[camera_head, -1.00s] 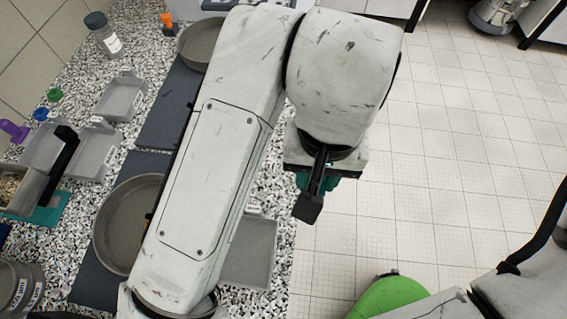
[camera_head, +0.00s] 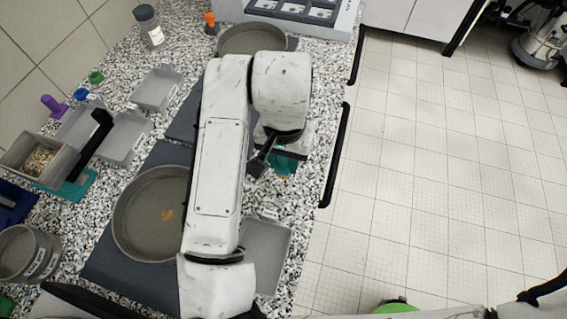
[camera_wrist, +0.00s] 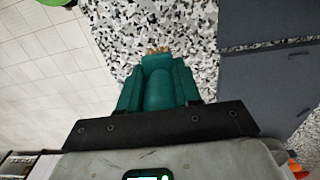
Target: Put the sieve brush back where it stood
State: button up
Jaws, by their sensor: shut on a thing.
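My gripper (camera_head: 283,166) hangs over the right part of the speckled counter, near its front edge, and is partly hidden by my wrist in the head view. In the wrist view my gripper (camera_wrist: 158,90) has its teal fingers closed on the sieve brush (camera_wrist: 158,88). The brush's teal body lies between the fingers, and short tan bristles show at its far end. Below it I see bare speckled counter. The brush is too small and covered in the head view to make out clearly.
A large round sieve pan (camera_head: 130,232) sits on a dark mat (camera_head: 98,268), another pan (camera_head: 228,42) farther back. Grey trays (camera_head: 268,262) and a container of grain (camera_head: 22,160) stand about. An orange-topped item (camera_head: 210,22) and jar (camera_head: 149,28) stand at the back. Floor lies right.

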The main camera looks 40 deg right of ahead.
aim_at(283, 168)
jog(key=shift+w+f, duration=0.1)
jog(key=shift+f, duration=1.55)
jog(key=shift+f, duration=0.1)
jog(key=o, duration=1)
jog(key=shift+o, duration=0.2)
notch_tip(283, 168, up, 12)
jog(key=shift+r+p, duration=0.15)
jog(key=shift+p, duration=0.15)
